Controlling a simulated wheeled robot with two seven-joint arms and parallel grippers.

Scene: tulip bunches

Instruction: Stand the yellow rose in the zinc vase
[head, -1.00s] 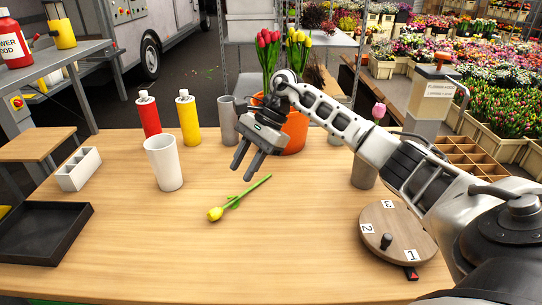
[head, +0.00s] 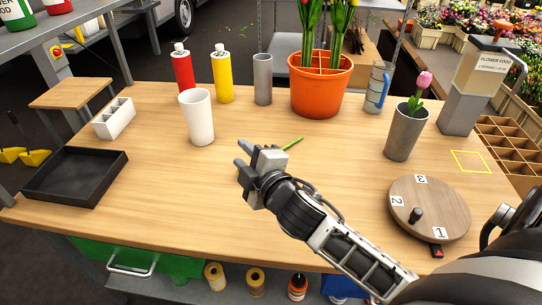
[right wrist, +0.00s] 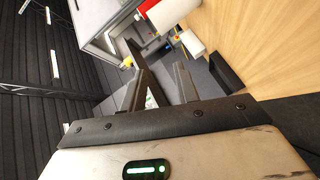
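The yellow rose lies on the wooden table; only its green stem (head: 292,143) shows in the head view, and its yellow head is hidden by my right gripper. The right gripper (head: 239,154) is over the middle of the table, pointing left, with its fingers apart. The right wrist view also shows the two separated fingers (right wrist: 157,62) and no rose between them. A grey tapered metal vase (head: 402,136), which looks like the zinc vase, stands upright at the right with a pink flower (head: 422,83) in it. My left gripper is out of view.
A white cup (head: 198,118), red bottle (head: 183,70), yellow bottle (head: 222,73), grey cylinder (head: 262,80) and orange pot (head: 320,92) stand behind the gripper. A numbered round board (head: 450,205) lies right. A black tray (head: 70,180) lies left. The front-left table is clear.

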